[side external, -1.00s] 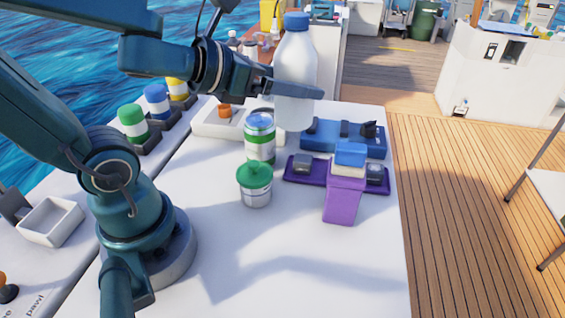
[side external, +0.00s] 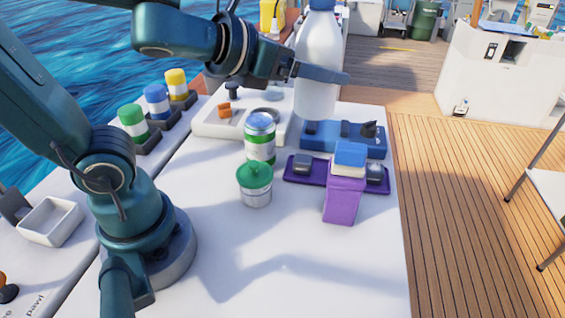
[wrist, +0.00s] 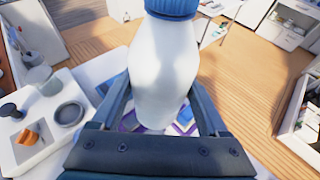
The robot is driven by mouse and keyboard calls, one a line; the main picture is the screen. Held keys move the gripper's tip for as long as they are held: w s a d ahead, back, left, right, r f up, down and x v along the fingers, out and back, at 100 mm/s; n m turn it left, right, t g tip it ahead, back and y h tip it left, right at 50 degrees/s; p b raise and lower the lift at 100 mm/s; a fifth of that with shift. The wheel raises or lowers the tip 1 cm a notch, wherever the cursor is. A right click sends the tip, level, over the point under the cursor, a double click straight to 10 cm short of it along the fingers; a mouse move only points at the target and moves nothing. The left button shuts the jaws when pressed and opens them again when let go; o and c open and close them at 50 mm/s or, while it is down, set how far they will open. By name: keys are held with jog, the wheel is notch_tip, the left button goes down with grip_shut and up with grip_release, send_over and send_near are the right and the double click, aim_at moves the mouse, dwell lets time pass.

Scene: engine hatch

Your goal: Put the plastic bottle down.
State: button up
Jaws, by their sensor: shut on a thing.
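The white plastic bottle (side external: 318,75) with a blue cap is held upright above the back of the white table (side external: 290,270). My gripper (side external: 335,74) is shut on the bottle's body. In the wrist view the bottle (wrist: 163,70) stands between the two fingers of my gripper (wrist: 165,100). In the side view the bottle's base overlaps the blue tray behind it, and I cannot tell its exact height above the table.
A green-and-white can (side external: 260,140), a green-lidded jar (side external: 255,184) and a purple container (side external: 344,198) stand on the table. A white tray (side external: 208,126) is behind. The front table area is clear.

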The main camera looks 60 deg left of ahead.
jog(key=shift+w+a+r+n+y, duration=0.15)
jog(key=shift+r+n+y, duration=0.15)
jog(key=shift+r+y, duration=0.2)
jog(key=s+a+f+n+g+y, duration=0.3)
jog(key=s+f+n+g+y, duration=0.3)
jog(key=n+g, duration=0.55)
jog(key=s+a+f+n+g+y, duration=0.4)
jog(key=s+n+g, duration=0.4)
jog(key=n+g, duration=0.4)
jog(key=d+r+n+h, duration=0.1)
jog(key=d+n+h, duration=0.3)
jog(key=n+h, duration=0.6)
jog(key=d+n+h, duration=0.5)
jog(key=n+h, duration=0.6)
jog(key=shift+w+d+f+n+t+h, duration=0.25)
jog(key=shift+d+f+n+t+h, duration=0.35)
jog(key=shift+d+f, duration=1.05)
jog(key=shift+w+d+f+n+t+h, duration=0.25)
jog(key=shift+d+f+n+t, duration=0.75)
jog(key=shift+f, duration=1.1)
jog(key=shift+w+d+f+n+t+h, duration=0.2)
jog(key=shift+d+f+n+t+h, duration=0.5)
jog(key=shift+d+f, duration=1.05)
jog(key=shift+a+f+y, duration=0.1)
jog(key=shift+y, duration=0.15)
